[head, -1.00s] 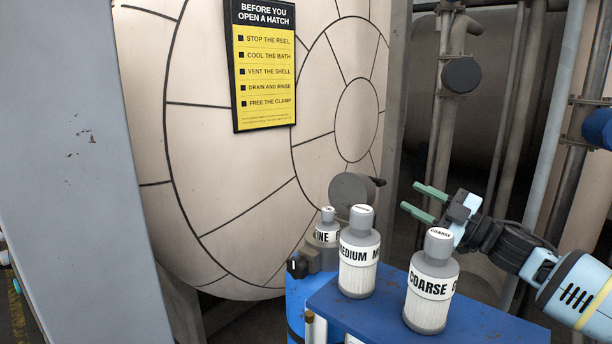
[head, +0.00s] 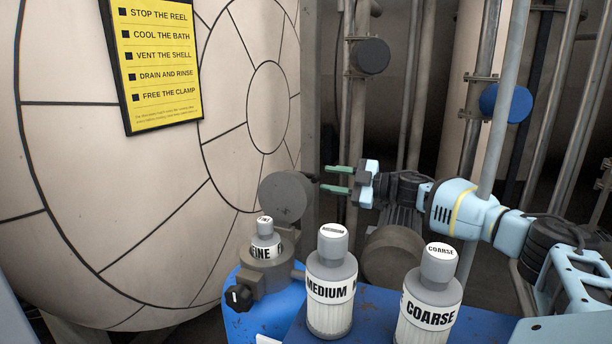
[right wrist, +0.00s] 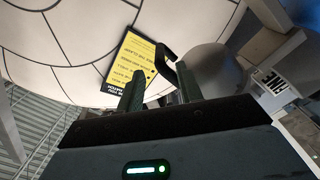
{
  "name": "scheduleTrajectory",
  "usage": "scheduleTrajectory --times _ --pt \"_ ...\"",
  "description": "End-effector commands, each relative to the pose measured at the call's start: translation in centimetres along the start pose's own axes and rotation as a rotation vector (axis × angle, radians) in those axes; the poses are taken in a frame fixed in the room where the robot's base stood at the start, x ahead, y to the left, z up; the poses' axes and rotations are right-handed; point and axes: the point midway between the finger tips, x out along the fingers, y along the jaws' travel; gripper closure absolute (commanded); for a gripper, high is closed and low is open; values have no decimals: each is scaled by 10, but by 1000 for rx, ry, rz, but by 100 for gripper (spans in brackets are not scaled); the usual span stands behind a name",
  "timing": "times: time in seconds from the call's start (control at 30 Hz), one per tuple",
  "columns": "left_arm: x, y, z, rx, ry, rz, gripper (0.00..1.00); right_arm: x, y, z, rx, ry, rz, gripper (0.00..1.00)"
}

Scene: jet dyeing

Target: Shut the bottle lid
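A round grey disc-like lid (head: 287,196) stands tilted up behind the bottle marked FINE (head: 265,247), with a dark handle (head: 310,178) at its upper right. My right gripper (head: 327,179) is open, its two green fingers pointing left at the handle. In the right wrist view, the dark looped handle (right wrist: 166,58) shows near the tips of my open right gripper (right wrist: 158,84), beside the grey lid (right wrist: 208,62); I cannot tell if they touch. The bottles marked MEDIUM (head: 331,285) and COARSE (head: 430,300) stand upright with grey caps on. My left gripper is out of view.
A blue shelf (head: 375,317) carries the MEDIUM and COARSE bottles. A grey fitting with a black knob (head: 238,296) sits by the FINE bottle on a blue body. A large pale hatch wall with a yellow sign (head: 158,60) is at left, pipes (head: 420,80) behind.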

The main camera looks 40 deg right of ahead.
Motion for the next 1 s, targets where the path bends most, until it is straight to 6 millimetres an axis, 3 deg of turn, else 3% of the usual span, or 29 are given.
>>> scheduleTrajectory --times 0.4,0.87,1.0 --pt "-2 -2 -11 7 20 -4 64 57 2 -3 0 5 3 64" --pt "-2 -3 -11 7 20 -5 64 68 0 -2 0 1 0 64" --pt "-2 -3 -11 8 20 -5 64 68 0 -2 0 2 1 82"
